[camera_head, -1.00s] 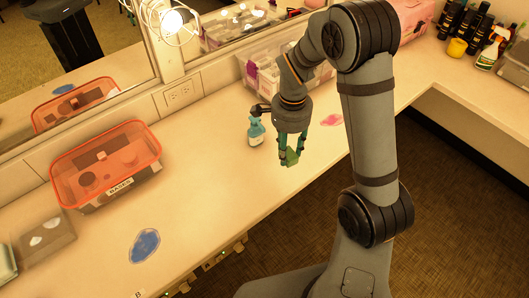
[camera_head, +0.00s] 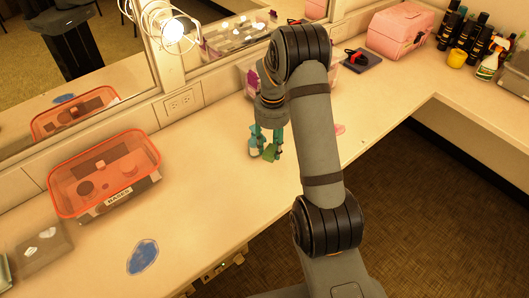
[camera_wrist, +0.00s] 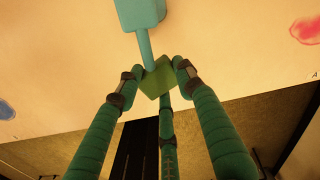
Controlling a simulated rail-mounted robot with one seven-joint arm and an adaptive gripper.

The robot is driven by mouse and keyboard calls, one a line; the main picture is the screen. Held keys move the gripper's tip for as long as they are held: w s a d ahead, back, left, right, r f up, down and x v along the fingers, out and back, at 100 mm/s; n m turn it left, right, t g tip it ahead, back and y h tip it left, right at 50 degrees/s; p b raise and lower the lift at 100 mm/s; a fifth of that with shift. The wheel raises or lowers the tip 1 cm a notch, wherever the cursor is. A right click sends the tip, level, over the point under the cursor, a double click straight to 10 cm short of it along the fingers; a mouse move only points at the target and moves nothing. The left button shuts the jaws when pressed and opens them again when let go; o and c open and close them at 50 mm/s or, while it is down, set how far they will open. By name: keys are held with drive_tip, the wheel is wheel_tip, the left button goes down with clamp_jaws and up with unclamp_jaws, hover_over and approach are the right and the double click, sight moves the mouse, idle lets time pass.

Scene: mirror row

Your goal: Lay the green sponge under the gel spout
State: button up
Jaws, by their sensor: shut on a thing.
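My gripper (camera_head: 266,150) is shut on the green sponge (camera_head: 270,154), just above the counter or at its surface; the exact height is hard to tell. The sponge also shows in the wrist view (camera_wrist: 158,80), tilted in outline between the green fingertips. The teal gel bottle (camera_head: 254,149) stands close beside my gripper, partly covered by a finger in the head view. In the wrist view the bottle (camera_wrist: 140,12) is at the top, and its narrow spout (camera_wrist: 146,50) reaches down the picture to the sponge's upper edge. Whether spout and sponge touch cannot be told.
An orange bin (camera_head: 105,178) labelled BASES sits left on the counter. A blue patch (camera_head: 143,256) lies near the front edge and a pink patch (camera_head: 340,129) right of my gripper. A clear box (camera_head: 320,78) stands behind. The counter between bin and bottle is clear.

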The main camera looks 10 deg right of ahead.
sight(265, 152)
drive_tip(key=w+f, duration=0.1)
drive_tip(key=w+a+f, duration=0.1)
drive_tip(key=w, duration=0.1)
drive_tip(key=shift+w+a+f, duration=0.15)
drive_tip(key=shift+a, duration=0.05)
drive_tip(key=shift+f+b, duration=0.85)
drive_tip(key=shift+f, duration=1.05)
drive_tip(key=shift+f, duration=0.15)
drive_tip(key=o, duration=0.9)
drive_tip(key=shift+c, duration=0.2)
drive_tip(key=shift+r, duration=0.7)
wheel_tip(265, 152, up, 11)
